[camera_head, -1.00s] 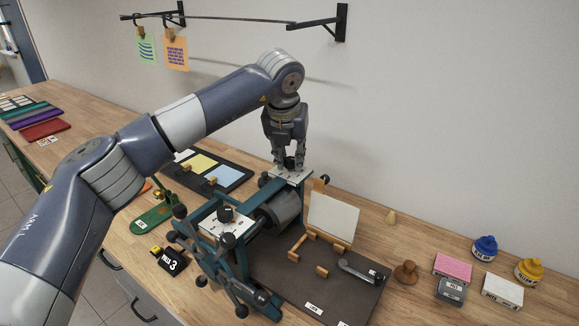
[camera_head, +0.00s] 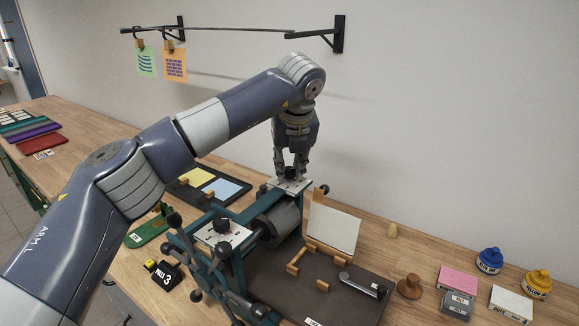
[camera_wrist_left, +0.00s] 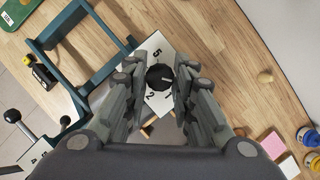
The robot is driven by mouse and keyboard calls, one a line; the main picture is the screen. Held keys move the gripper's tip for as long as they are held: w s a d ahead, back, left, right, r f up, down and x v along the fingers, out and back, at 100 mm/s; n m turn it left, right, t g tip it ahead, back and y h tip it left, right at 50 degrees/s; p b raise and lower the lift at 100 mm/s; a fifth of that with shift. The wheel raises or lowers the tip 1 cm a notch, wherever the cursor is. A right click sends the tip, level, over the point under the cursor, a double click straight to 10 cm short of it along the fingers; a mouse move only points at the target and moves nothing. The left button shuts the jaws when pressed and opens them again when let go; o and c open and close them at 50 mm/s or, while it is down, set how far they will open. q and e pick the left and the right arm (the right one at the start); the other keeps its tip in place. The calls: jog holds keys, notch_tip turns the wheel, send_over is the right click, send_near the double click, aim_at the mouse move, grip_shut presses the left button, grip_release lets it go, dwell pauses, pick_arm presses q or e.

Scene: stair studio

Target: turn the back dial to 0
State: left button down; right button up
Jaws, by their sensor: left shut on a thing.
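The back dial is a black knob (camera_head: 291,173) on a white plate (camera_head: 283,186) at the far end of the teal press (camera_head: 238,237). My left gripper (camera_head: 291,165) points straight down at it, its fingers on either side. In the left wrist view the back dial (camera_wrist_left: 159,77) sits between the fingers of my left gripper (camera_wrist_left: 160,85), with a pale pointer mark toward the right. The numbers 5, 2 and 1 show on its plate (camera_wrist_left: 152,52); other marks are hidden by the fingers. The front dial (camera_head: 222,225) stands on a similar plate nearer me. My right gripper is out of view.
The press's spoked wheel (camera_head: 205,262) rises at the front. A white board on a small easel (camera_head: 333,226) stands right of the press. Ink bottles (camera_head: 489,260), boxes (camera_head: 458,281) and a wooden stamp (camera_head: 410,287) are at the right. The wall is close behind.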

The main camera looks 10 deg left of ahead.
pick_arm(q)
jog(key=shift+r, duration=0.15)
jog(key=c, duration=1.3)
grip_release()
jog(key=shift+c, duration=0.2)
jog(key=v, duration=1.2)
jog(key=shift+s, duration=0.1)
